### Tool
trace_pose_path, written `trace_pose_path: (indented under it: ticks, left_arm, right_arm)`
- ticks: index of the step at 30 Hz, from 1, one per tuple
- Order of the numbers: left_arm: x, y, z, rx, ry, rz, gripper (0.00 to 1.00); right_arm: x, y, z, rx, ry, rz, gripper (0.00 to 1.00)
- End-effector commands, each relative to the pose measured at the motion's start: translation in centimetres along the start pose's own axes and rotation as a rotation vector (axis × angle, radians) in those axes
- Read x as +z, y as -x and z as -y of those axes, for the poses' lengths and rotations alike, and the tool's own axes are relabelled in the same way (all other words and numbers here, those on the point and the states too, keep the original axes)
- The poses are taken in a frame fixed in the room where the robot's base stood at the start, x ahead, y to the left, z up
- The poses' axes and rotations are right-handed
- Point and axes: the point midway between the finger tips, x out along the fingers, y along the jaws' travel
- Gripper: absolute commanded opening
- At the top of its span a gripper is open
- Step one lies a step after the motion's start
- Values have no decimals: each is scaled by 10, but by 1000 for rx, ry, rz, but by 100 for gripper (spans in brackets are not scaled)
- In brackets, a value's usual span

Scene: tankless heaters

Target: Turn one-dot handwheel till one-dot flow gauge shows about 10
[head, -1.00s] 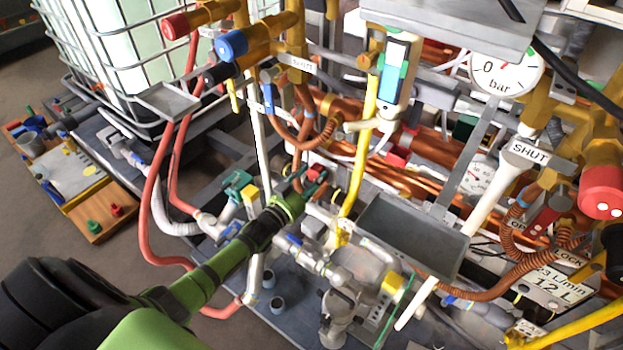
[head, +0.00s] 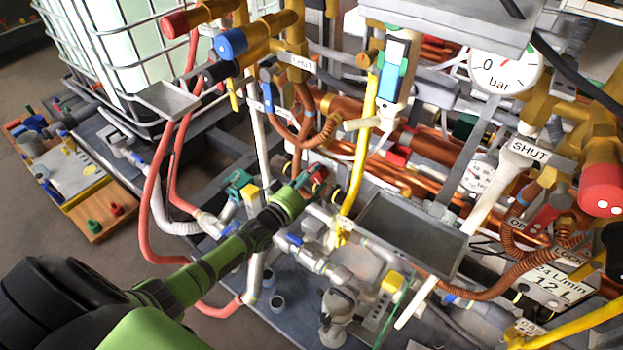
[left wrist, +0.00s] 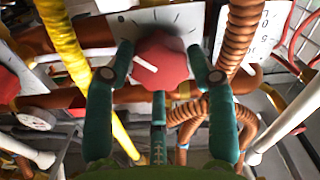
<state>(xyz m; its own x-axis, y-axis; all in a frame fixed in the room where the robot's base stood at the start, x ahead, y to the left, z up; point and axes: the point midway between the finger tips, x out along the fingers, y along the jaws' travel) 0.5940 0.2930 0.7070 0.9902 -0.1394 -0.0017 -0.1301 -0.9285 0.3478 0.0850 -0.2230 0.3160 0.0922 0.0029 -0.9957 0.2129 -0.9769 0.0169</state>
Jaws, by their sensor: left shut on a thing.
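My left gripper (left wrist: 162,75) is shut on a red handwheel (left wrist: 160,62) with a white pointer line, one finger on each side of it. Tick marks show on the plate behind. In the head view the left gripper (head: 297,192) reaches in from the lower left, with the handwheel (head: 316,176) partly hidden by its fingers. I cannot see dots on the handwheel. A white card with numbers (left wrist: 250,32) stands to its right in the wrist view; its reading is too small to tell. I cannot identify the one-dot flow gauge. The right gripper is out of view.
A yellow pipe (head: 362,150) and copper coil (head: 328,130) run close to the handwheel. A grey tray (head: 405,235) lies to the right. A bar gauge (head: 505,68) and a blue-green sight tube (head: 396,68) stand higher up. Red hoses (head: 152,210) hang left of my arm.

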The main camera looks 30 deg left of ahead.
Motion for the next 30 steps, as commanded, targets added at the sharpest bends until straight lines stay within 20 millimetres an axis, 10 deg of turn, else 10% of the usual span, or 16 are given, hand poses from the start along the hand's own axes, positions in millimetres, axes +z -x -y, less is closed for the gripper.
trace_pose_path:
  ticks: [15, 16, 17, 30]
  left_arm:
    - [-3, -1, 0, 1, 16, -6, 23]
    - [-3, -1, 0, 1, 16, -6, 68]
    - [-3, -1, 0, 1, 16, -6, 79]
    - [-1, 6, 1, -1, 16, -1, 79]
  right_arm:
    - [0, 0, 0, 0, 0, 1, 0]
    - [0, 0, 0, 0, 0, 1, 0]
    - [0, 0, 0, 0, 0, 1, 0]
    - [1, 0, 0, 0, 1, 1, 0]
